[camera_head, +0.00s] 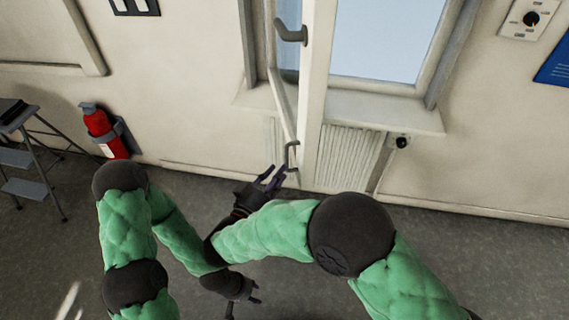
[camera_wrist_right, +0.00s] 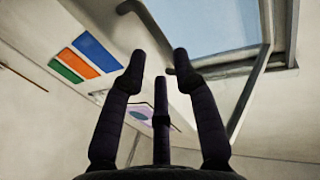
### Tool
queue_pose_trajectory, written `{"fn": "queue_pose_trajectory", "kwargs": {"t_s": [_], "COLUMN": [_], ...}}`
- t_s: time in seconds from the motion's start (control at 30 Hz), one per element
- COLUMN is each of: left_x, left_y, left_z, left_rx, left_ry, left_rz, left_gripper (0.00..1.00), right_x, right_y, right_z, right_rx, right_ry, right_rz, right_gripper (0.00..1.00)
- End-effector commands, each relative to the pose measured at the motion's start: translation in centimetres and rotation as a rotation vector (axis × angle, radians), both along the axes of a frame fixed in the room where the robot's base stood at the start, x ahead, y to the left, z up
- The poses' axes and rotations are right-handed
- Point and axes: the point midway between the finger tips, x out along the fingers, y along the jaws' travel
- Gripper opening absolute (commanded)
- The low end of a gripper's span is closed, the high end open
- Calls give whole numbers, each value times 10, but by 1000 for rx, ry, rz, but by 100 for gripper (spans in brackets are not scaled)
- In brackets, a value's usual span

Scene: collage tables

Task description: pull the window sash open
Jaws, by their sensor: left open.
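The window sash (camera_head: 313,95) is a white frame in the head view. It stands swung out from the wall, seen nearly edge-on, beside the blue pane. My left gripper (camera_head: 256,291) is open and empty, low over the floor.
A white sill (camera_head: 385,112) and a radiator (camera_head: 345,157) with a valve knob are below the window. A red fire extinguisher (camera_head: 103,130) hangs on the left wall, near a step ladder (camera_head: 28,158). A dial panel (camera_head: 522,19) is at upper right. The grey floor is clear at right.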

Motion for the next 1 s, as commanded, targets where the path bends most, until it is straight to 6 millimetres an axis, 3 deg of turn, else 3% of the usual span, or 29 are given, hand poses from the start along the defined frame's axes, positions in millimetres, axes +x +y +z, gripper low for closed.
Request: {"fn": "queue_pose_trajectory", "kwargs": {"t_s": [0.2, 0.37, 1.0], "left_x": [0, 0, 0], "left_y": [0, 0, 0], "left_z": [0, 0, 0], "left_rx": [0, 0, 0], "left_ry": [0, 0, 0], "left_rz": [0, 0, 0], "left_gripper": [43, 43, 43], "right_x": [-32, -45, -48], "right_y": [21, 28, 29], "right_z": [0, 0, -1], "right_rx": [-1, 0, 0], "right_ry": [0, 0, 1], "right_rz": [3, 1, 0], "right_gripper": [30, 30, 30]}}
